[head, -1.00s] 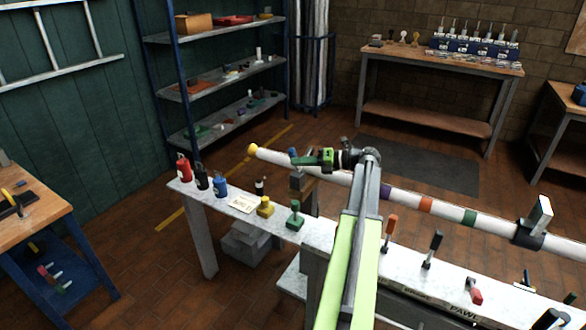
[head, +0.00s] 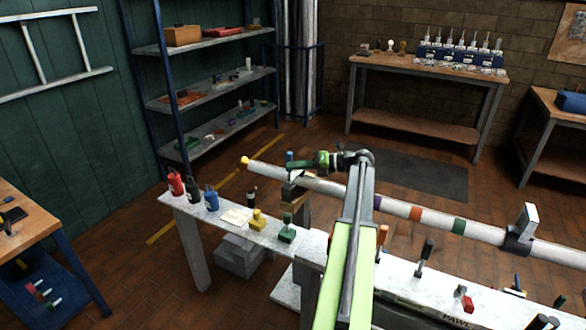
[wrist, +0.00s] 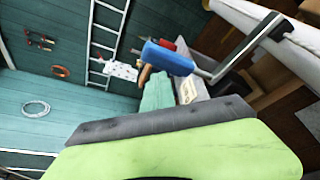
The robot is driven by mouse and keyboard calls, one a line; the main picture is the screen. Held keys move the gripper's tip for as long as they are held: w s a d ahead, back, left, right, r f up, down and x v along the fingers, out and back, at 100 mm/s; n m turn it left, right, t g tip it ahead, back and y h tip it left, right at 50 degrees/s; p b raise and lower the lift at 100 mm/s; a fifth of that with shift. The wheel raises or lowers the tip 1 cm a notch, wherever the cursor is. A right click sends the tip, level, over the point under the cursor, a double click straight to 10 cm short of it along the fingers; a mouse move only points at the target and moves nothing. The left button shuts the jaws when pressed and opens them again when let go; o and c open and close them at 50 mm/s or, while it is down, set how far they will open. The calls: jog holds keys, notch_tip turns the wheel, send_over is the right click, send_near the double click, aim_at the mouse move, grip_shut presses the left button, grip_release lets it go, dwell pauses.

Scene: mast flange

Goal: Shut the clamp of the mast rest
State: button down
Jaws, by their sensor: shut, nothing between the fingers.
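A blue clamp handle (head: 289,157) stands up there. My gripper (head: 294,165) is shut and empty, pointing left over the mast close to the handle. In the wrist view its green and grey finger fills the lower part, below the handle.
A grey bench (head: 265,233) runs below the mast, bearing red, black and blue bottles, a card, and yellow and green handled parts. A dark bracket (head: 518,240) with an upright pale plate grips the mast at the right. A shelf (head: 210,90) stands behind.

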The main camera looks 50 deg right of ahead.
jog(key=shift+w+d+r, duration=0.1)
jog(key=shift+w, duration=0.05)
jog(key=s+a, duration=0.2)
jog(key=a, duration=0.2)
jog(key=d+f+v, duration=0.1)
jog(key=f+v, duration=0.1)
jog(key=v, duration=0.7)
